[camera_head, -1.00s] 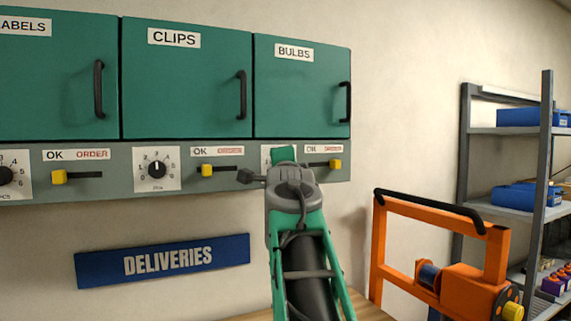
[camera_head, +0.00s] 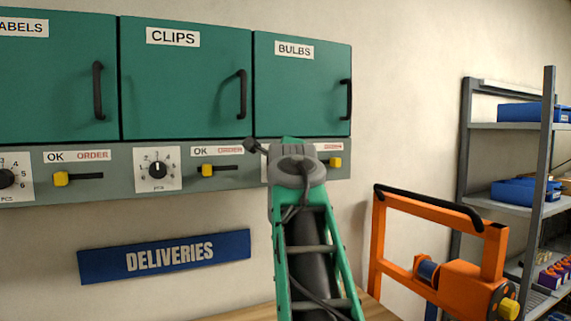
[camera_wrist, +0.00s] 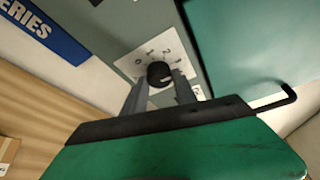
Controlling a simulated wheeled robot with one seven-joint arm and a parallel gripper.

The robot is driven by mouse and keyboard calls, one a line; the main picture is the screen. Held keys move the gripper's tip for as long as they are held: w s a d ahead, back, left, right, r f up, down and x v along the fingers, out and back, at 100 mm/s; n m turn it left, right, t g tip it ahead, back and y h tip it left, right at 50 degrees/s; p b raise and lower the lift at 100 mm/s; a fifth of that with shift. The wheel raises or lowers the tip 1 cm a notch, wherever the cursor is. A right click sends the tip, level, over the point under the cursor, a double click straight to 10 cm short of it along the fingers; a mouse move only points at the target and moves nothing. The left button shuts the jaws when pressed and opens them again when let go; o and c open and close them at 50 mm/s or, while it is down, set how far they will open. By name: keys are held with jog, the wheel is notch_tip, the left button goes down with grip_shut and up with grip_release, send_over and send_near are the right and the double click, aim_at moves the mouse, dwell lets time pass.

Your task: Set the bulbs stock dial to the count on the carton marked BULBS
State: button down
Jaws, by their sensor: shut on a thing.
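The bulbs stock dial is a black knob (camera_wrist: 160,74) on a white numbered plate (camera_wrist: 138,55) in the wrist view. My gripper (camera_wrist: 159,84) has its two grey fingers either side of the knob and is shut on it. Numerals 0, 1, 2 and 3 show around the knob; a light mark on the knob is partly seen, and its exact setting is unclear. In the head view, my arm hides most of this dial below the green door labelled BULBS (camera_head: 294,49). No carton marked BULBS is seen.
The CLIPS dial (camera_head: 158,170) and yellow sliders (camera_head: 207,170) sit along the grey strip to the left. A yellow slider (camera_head: 335,162) is right of my gripper. An orange frame (camera_head: 430,208) stands right, before a grey shelf rack (camera_head: 546,190).

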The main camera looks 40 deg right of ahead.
jog(key=c, duration=1)
grip_release()
jog(key=b+v, duration=0.2)
jog(key=v, duration=0.5)
jog(key=shift+s+a, duration=0.25)
jog(key=shift+s, duration=0.1)
